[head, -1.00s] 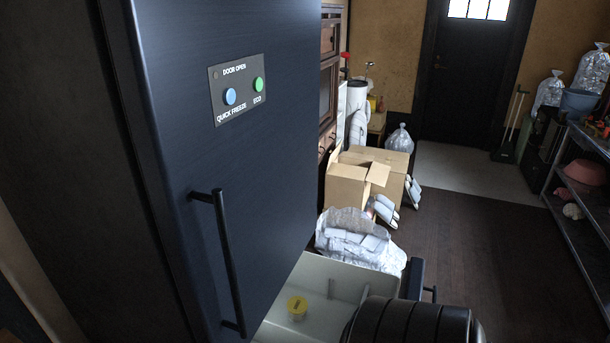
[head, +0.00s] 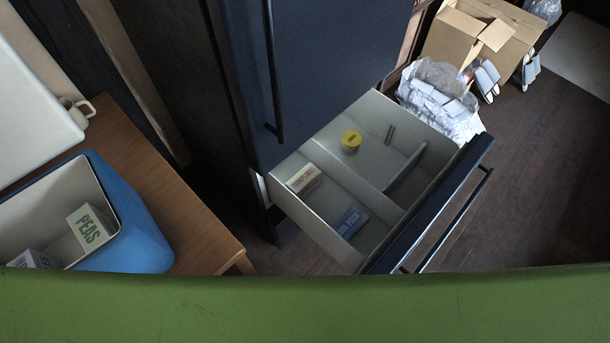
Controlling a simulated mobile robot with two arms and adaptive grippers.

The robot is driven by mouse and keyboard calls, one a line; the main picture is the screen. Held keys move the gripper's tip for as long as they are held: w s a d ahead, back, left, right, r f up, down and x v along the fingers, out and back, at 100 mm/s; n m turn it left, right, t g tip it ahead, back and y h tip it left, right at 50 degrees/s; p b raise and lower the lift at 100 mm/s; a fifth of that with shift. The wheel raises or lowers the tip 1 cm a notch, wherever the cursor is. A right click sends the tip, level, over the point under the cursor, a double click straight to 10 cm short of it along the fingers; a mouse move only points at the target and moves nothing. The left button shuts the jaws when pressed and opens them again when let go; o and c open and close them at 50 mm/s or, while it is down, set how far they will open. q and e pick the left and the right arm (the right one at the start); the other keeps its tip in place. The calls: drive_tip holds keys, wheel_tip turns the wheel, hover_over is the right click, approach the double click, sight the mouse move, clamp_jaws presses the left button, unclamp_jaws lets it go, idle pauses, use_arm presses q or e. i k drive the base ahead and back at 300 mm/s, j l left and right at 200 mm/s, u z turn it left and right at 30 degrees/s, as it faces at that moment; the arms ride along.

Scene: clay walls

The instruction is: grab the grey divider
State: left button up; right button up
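The freezer drawer (head: 291,204) is pulled open below the dark fridge door. A pale cross wall splits it into a nearer and a farther compartment. A thin grey divider (head: 406,168) is in the farther compartment, near the drawer's dark front. It looks like a narrow upright panel; I cannot tell whether it is fixed in a slot. A small grey slot-like strip (head: 390,134) shows on the opposite wall. Neither of my grippers is in view.
The drawer holds a yellow tub (head: 351,141), a white box (head: 303,179) and a blue box (head: 351,222). A blue cooler (head: 140,235) with boxes stands on a wooden table (head: 190,215) at left. A foil bag (head: 440,98) and a cardboard box (head: 452,38) stand beyond the drawer.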

sight(395, 179)
drive_tip(key=z, duration=0.95)
